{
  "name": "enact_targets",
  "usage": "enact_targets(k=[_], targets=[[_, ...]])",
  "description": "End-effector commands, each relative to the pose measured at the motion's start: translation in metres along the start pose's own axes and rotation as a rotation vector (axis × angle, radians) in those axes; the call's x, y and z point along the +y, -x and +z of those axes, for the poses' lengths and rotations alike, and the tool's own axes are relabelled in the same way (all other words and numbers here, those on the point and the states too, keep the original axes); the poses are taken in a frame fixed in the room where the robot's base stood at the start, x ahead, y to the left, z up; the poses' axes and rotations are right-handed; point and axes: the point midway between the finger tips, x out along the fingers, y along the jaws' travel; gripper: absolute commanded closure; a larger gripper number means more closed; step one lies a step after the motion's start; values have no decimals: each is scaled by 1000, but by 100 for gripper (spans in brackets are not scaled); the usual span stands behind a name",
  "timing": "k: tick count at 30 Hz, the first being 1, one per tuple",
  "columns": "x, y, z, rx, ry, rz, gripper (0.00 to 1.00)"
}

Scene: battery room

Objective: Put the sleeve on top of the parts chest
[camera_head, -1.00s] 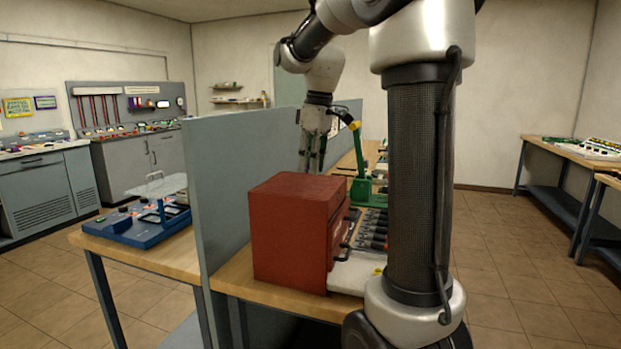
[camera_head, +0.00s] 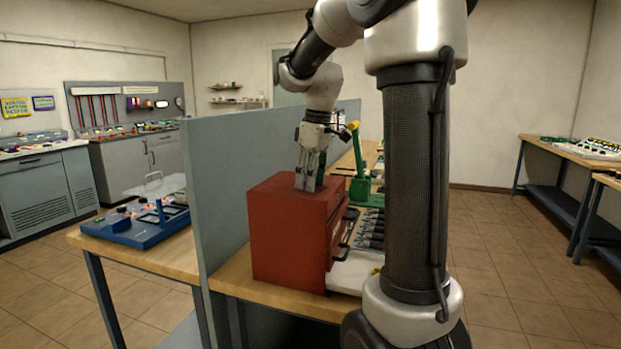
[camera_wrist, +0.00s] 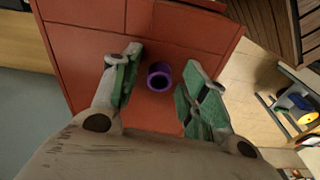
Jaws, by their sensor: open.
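The sleeve (camera_wrist: 159,76) is a short purple ring with a dark hole, standing on the red top of the parts chest (camera_wrist: 80,55) in the wrist view. The parts chest (camera_head: 290,240) is a red box on the wooden bench in the head view. My gripper (camera_head: 308,185) points down over the chest top. In the wrist view my gripper (camera_wrist: 158,85) is open, with one green-padded finger on each side of the sleeve and a visible gap to each. The sleeve cannot be made out in the head view.
A grey partition (camera_head: 225,180) stands close along the chest's left side. A green press with a yellow knob (camera_head: 362,180) stands behind the chest to the right. Several dark-handled tools (camera_head: 371,230) lie right of the chest. A blue device (camera_head: 150,222) sits beyond the partition.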

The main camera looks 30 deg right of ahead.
Motion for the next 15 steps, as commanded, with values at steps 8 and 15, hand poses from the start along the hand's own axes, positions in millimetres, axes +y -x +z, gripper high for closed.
enact_targets(k=[8, 15], targets=[[1, 17, -1, 2, 0, 3, 56], [1, 70, -1, 4, 0, 4, 56]])
